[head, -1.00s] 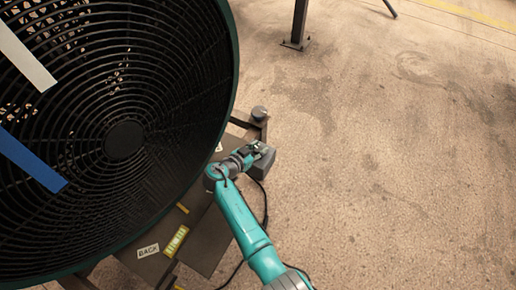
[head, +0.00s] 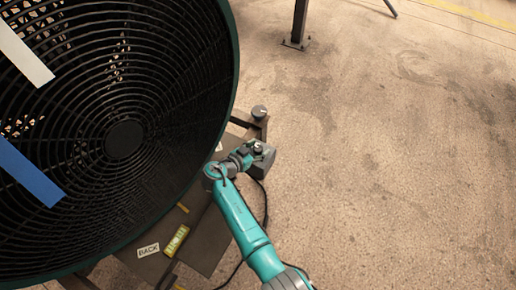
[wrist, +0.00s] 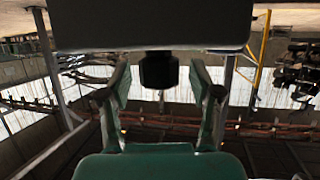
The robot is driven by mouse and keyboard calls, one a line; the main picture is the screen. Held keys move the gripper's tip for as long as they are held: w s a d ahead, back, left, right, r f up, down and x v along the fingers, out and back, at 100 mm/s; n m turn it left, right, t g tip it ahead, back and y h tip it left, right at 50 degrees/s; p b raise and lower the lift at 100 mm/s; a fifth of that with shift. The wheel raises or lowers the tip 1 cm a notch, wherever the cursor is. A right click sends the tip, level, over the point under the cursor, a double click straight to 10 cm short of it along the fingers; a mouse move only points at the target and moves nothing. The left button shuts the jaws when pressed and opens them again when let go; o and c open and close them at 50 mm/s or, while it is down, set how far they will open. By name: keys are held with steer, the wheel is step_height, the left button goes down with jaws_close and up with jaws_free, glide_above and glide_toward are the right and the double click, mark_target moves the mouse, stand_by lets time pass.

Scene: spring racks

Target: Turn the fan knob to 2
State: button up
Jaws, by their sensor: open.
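The big round fan (head: 124,140), with a dark ringed grille and a teal-green rim, fills the left of the head view. A small grey control box (head: 265,162) sits beside its base, with a small knob (head: 257,147) on it. My gripper (head: 247,154) is at the box's left side, small in this view. In the wrist view, the dark box (wrist: 150,25) spans the top and the dark knob (wrist: 158,70) sticks out from it. My gripper (wrist: 159,85) is open, one teal finger on each side of the knob, with visible gaps. The knob's setting marks cannot be read.
A round grey piece (head: 259,113) stands on the fan's base frame just beyond the box. A black cable (head: 265,205) runs down beside my arm. A dark post (head: 299,22) stands at the back. The floor to the right is clear.

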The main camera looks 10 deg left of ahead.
steer(key=v, duration=1.1)
steer(key=shift+s+a, duration=0.25)
steer(key=shift+s, duration=0.05)
steer(key=shift+r, duration=0.1)
